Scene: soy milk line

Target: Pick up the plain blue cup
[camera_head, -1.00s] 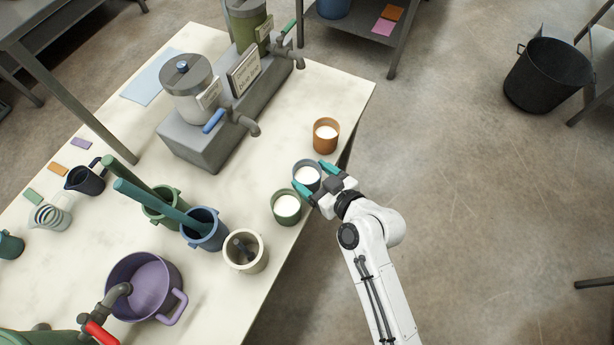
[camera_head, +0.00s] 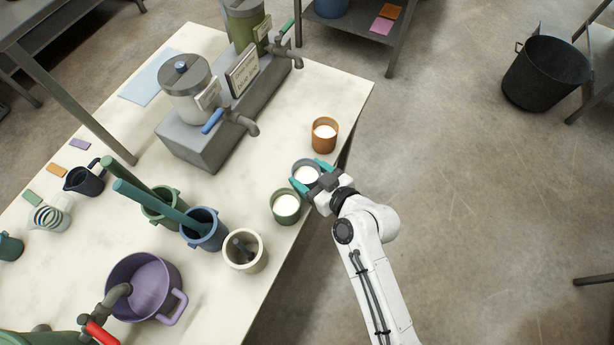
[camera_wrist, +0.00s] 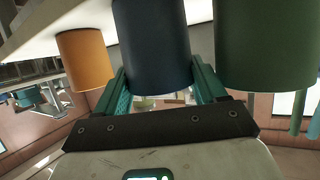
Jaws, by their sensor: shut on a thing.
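The plain blue cup (camera_head: 296,166), filled with white liquid, stands upright near the table's right edge, between an orange cup (camera_head: 323,141) and a green cup (camera_head: 287,216). My gripper (camera_head: 308,175) reaches in from the right, its teal fingers on either side of the blue cup, shut on it. In the wrist view the dark blue cup (camera_wrist: 152,45) stands between the fingers (camera_wrist: 160,86). The orange cup (camera_wrist: 84,58) is on the left there and the green cup (camera_wrist: 265,45) close on the right. No clear gap shows under the blue cup.
A cream pot (camera_head: 261,262) and a blue pot (camera_head: 207,238) stand to the lower left. Dispensers on a grey base (camera_head: 197,145) stand behind. The floor to the right of the table is clear up to a black bin (camera_head: 545,78).

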